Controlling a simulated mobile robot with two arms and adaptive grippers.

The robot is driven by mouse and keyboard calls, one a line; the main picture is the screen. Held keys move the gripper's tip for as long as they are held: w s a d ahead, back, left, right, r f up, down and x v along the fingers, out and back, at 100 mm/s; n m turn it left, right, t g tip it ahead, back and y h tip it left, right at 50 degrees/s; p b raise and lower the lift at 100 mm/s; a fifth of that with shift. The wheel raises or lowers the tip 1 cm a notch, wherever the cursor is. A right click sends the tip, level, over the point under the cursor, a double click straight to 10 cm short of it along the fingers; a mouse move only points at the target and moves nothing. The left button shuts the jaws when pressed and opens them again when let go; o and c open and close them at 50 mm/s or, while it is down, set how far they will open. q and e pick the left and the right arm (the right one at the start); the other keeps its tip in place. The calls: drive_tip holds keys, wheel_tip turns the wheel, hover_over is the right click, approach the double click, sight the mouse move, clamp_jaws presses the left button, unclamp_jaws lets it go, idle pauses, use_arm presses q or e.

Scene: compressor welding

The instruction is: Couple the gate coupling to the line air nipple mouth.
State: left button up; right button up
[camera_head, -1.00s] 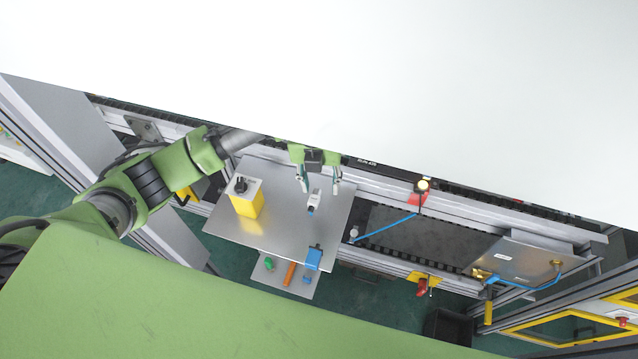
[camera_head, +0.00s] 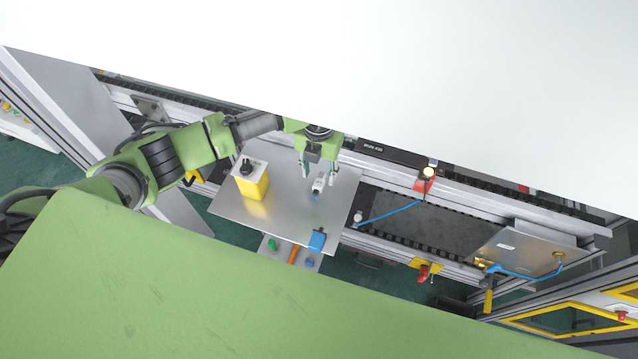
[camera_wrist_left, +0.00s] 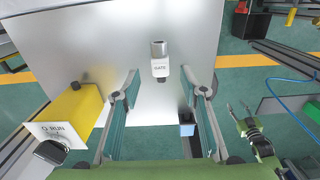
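The gate coupling (camera_head: 319,184), a small grey-white piece with a blue end, stands on the metal plate. It also shows in the left wrist view (camera_wrist_left: 160,65), with a GATE label and a metal top. My left gripper (camera_head: 319,169) is open and empty. In the wrist view its fingers (camera_wrist_left: 160,85) are well apart, with the coupling between and beyond them, untouched. My right gripper (camera_wrist_left: 241,110) shows at the right of the wrist view, fingers parted and empty. A small grey fitting (camera_head: 357,216) sits at a blue hose end; I cannot tell whether it is the line air nipple.
A yellow box (camera_head: 254,186) with a black knob stands left on the metal plate (camera_head: 285,208). A blue block (camera_head: 317,240) is at the plate's front edge. The blue hose (camera_head: 392,213) crosses a dark belt. A panel with brass fittings (camera_head: 530,252) is at far right.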

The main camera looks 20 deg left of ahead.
sight(317, 186)
use_arm(q)
drive_tip(key=f+b, duration=0.1)
drive_tip(key=s+f+b, duration=0.1)
drive_tip(key=f, duration=0.1)
drive_tip(key=shift+f, duration=0.3)
drive_tip(key=shift+s+b, duration=0.2)
drive_tip(key=shift+b, duration=0.15)
drive_tip(key=shift+a+r, duration=0.1)
clamp_jaws()
use_arm(e)
drive_tip(key=shift+s+f, duration=0.25)
drive_tip(key=shift+f, duration=0.35)
drive_tip(key=shift+s+f, duration=0.25)
drive_tip(key=shift+f, duration=0.35)
drive_tip(key=shift+r, duration=0.1)
